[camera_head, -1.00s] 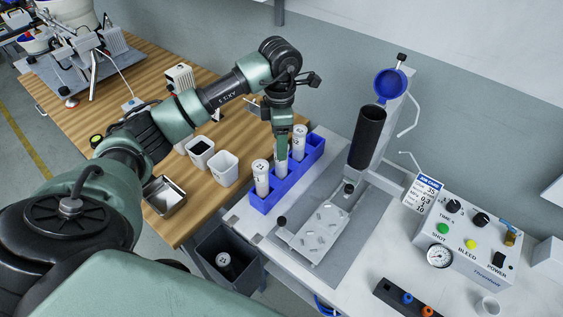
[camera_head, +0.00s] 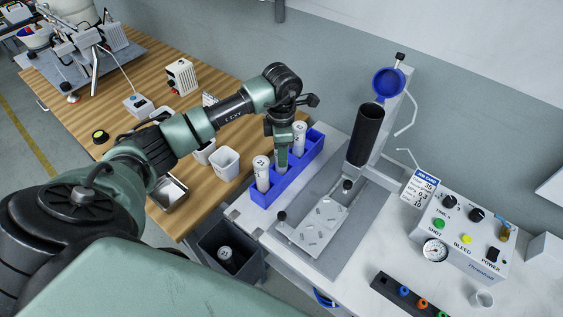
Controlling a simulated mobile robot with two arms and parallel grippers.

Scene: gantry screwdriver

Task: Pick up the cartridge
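Two white cartridges with dark-marked caps stand upright in a blue rack (camera_head: 266,199) on the white bench. The nearer cartridge (camera_head: 262,176) is in plain view. The farther cartridge (camera_head: 299,136) is partly hidden behind my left gripper. My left gripper (camera_head: 282,162) points down at the rack between the two cartridges, close to the farther one. Its fingers are seen edge-on, so I cannot tell whether they are open or touch a cartridge. Another white-capped cartridge (camera_head: 225,254) lies in a dark bin (camera_head: 250,272) below the bench edge. My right gripper is not in view.
A black cylinder holder with an open blue cap (camera_head: 388,84) stands right of the rack, above a metal fixture plate (camera_head: 324,222). A control box (camera_head: 462,237) stands further right. White cups (camera_head: 225,163) and a metal tray (camera_head: 167,193) are on the wooden table.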

